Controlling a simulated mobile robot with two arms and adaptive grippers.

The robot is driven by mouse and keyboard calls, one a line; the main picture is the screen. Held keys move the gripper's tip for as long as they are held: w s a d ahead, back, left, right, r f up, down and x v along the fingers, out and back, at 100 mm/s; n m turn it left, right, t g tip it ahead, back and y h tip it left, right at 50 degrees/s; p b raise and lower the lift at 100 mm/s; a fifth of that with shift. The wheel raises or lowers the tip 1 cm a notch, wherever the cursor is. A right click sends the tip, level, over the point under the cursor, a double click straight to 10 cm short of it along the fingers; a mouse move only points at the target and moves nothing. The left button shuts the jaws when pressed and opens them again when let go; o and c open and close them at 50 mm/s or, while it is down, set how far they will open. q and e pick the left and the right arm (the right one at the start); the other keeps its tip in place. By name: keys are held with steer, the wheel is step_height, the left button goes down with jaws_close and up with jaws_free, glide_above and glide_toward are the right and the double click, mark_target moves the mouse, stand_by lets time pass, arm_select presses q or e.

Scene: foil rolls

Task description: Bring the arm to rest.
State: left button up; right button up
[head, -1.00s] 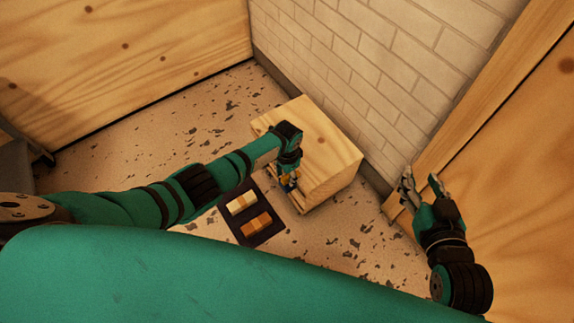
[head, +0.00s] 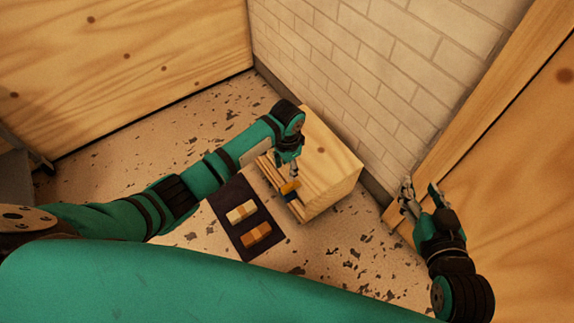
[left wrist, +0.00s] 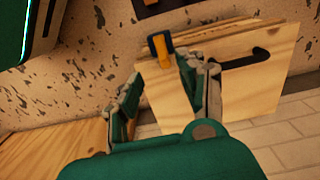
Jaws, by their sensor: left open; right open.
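My left gripper (head: 293,176) is open, in front of the wooden box (head: 333,165). Just beyond its fingertips is a small orange and dark blue item (head: 290,187) at the box's low front edge; in the left wrist view this item (left wrist: 160,48) looks black and orange. Whether a fingertip touches the item cannot be told. My right gripper (head: 420,192) is open and empty at the right, near the wooden panel.
A dark mat (head: 224,198) on the speckled floor bears a cream block (head: 241,212) and an orange-brown block (head: 256,235). A brick wall (head: 380,70) stands behind the box. Wooden panels (head: 130,60) close off the left and right. A black hook-like handle (left wrist: 250,58) shows on wood in the wrist view.

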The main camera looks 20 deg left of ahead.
stand_by(0.3)
